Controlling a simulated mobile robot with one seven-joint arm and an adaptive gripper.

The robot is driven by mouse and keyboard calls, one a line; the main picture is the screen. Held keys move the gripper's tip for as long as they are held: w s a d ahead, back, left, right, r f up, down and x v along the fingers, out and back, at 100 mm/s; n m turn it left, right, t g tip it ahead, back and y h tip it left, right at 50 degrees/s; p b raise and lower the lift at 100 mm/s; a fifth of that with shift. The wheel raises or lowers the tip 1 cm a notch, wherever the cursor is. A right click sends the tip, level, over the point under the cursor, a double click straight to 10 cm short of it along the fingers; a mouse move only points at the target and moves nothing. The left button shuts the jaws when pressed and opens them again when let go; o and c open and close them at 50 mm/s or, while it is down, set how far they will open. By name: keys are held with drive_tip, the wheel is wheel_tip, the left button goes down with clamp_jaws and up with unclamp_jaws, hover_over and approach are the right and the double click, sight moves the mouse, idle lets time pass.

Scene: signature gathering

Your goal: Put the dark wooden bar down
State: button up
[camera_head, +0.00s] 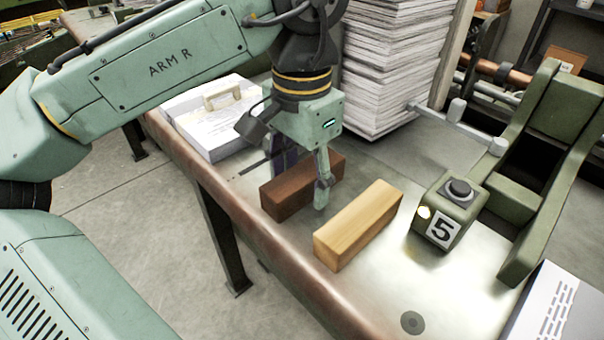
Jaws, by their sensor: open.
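The dark wooden bar (290,197) is a reddish-brown block lying on the metal table (390,285) near its left edge. My gripper (300,190) points down over the bar. Its jaws are open, with one finger on the near right side of the bar and the other partly hidden at the bar's far left side. The fingers hide part of the bar. I cannot tell whether either finger touches it.
A light wooden bar (357,227) lies close to the right. A green button box marked 5 (448,211) stands beyond it. A tall paper stack (393,65) and a lower paper stack with a wooden handle (208,120) stand behind. Bare table lies in front.

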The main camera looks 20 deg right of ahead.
sight(302, 173)
wheel_tip(302, 173, up, 12)
drive_tip(key=shift+r+p, duration=0.2)
drive_tip(key=shift+p, duration=0.2)
idle(0.3)
